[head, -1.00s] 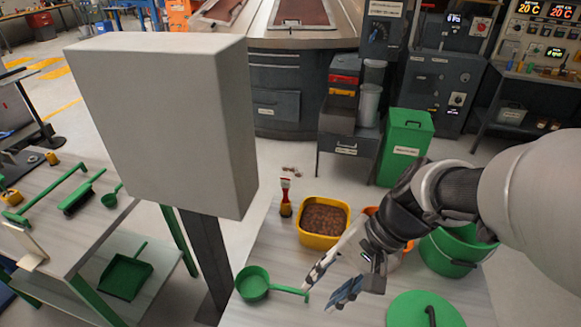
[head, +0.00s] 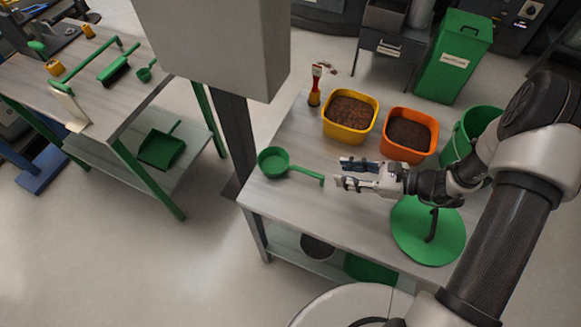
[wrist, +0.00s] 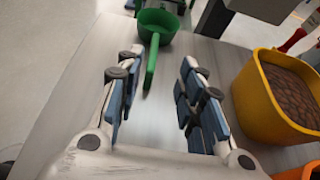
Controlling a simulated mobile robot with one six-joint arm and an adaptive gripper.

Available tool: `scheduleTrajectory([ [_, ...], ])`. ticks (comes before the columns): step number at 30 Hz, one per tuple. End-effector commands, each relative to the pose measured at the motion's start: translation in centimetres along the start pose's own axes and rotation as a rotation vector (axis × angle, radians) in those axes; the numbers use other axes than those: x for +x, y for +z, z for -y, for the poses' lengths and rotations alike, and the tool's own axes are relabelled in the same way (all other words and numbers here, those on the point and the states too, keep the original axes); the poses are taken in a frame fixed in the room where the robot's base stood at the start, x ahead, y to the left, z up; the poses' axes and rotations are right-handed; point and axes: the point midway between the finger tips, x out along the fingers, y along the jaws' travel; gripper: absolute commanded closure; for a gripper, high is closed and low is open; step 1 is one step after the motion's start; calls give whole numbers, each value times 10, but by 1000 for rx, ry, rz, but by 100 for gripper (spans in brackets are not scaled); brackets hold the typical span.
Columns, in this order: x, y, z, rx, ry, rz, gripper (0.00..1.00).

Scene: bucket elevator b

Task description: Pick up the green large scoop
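The green large scoop (head: 276,163) lies on the left part of the near table, its handle pointing right toward my gripper. In the wrist view the scoop (wrist: 158,20) is ahead, with its handle running back toward the space between the fingers. My gripper (head: 338,174) is open and empty, its fingertips just right of the handle's end in the head view. In the wrist view my gripper (wrist: 153,80) shows both fingers spread, with the handle's end nearer the left finger. I see no contact.
A yellow tub (head: 350,117) and an orange tub (head: 408,135) of brown pieces stand behind my gripper. A green bucket (head: 472,130) and green lid (head: 428,231) are to the right. A grey box on a post (head: 215,40) stands left of the table.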

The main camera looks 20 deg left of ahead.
Motion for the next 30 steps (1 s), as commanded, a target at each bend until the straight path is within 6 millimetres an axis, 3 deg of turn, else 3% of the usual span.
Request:
scheduleTrajectory([
  [1,14,-2,-2,0,8,0,65],
  [9,72,-2,-3,-2,7,-1,65],
  [13,90,-2,-2,-2,5,-1,65],
  [20,105,-1,-4,-1,5,-1,65],
  [30,148,-2,-9,-2,4,-2,65],
])
